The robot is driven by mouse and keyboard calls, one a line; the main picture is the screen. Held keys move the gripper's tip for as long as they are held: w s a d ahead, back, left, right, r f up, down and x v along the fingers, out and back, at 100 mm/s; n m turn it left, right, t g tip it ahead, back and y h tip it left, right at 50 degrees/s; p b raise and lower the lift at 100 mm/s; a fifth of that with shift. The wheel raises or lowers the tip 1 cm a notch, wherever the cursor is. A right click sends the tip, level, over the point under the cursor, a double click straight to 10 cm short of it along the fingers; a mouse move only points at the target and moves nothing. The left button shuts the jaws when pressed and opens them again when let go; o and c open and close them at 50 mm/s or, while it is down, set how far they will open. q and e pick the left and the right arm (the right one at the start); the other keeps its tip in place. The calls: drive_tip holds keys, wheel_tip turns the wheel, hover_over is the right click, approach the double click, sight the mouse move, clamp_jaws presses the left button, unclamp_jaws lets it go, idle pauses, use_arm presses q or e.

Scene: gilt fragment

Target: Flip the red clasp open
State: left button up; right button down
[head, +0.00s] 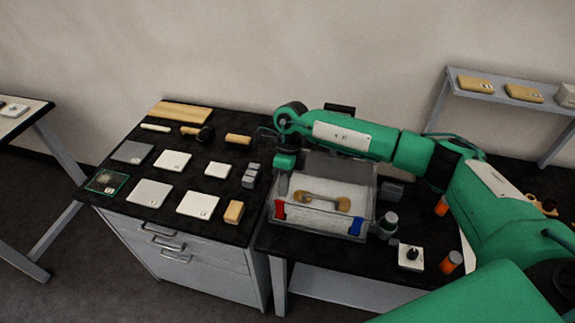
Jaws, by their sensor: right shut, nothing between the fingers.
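The red clasp (280,209) is a small upright red piece on the front left corner of a grey case (318,222). A blue clasp (355,226) is on the front right corner. A gold, bone-shaped fragment (323,201) shows on the pale inside of the case; I cannot tell whether a clear lid covers it. My right arm reaches in from the right over the back of the case. My right gripper (283,187) points down, shut and empty, just above the red clasp; whether it touches is too small to tell. My left gripper is out of view.
The case stands on a black table (300,245). Right of it are a dark-lidded jar (389,223), a white block with a black knob (411,257) and orange bottles (450,262). The black-topped drawer cabinet (130,206) at left holds several flat boxes and a yellow block (233,212).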

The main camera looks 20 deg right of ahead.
sight(281, 202)
drive_tip(key=shift+s+a+p, duration=0.3)
drive_tip(key=shift+s+a, duration=0.1)
drive_tip(key=shift+s, duration=0.25)
drive_tip(key=shift+s+a+t+h+b, duration=0.25)
drive_tip(key=shift+s+t+h+b, duration=0.1)
drive_tip(key=shift+t+b, duration=0.2)
drive_tip(key=shift+s+a+t+h+b, duration=0.3)
drive_tip(key=shift+s+t+b, duration=0.15)
drive_tip(key=shift+b, duration=0.25)
drive_tip(key=s+a+b, duration=0.1)
drive_tip(key=s+b, duration=0.1)
drive_tip(key=b, duration=0.1)
drive_tip(key=shift+a+r, duration=0.1)
drive_tip(key=shift+a, duration=0.05)
drive_tip(key=shift+w, duration=0.1)
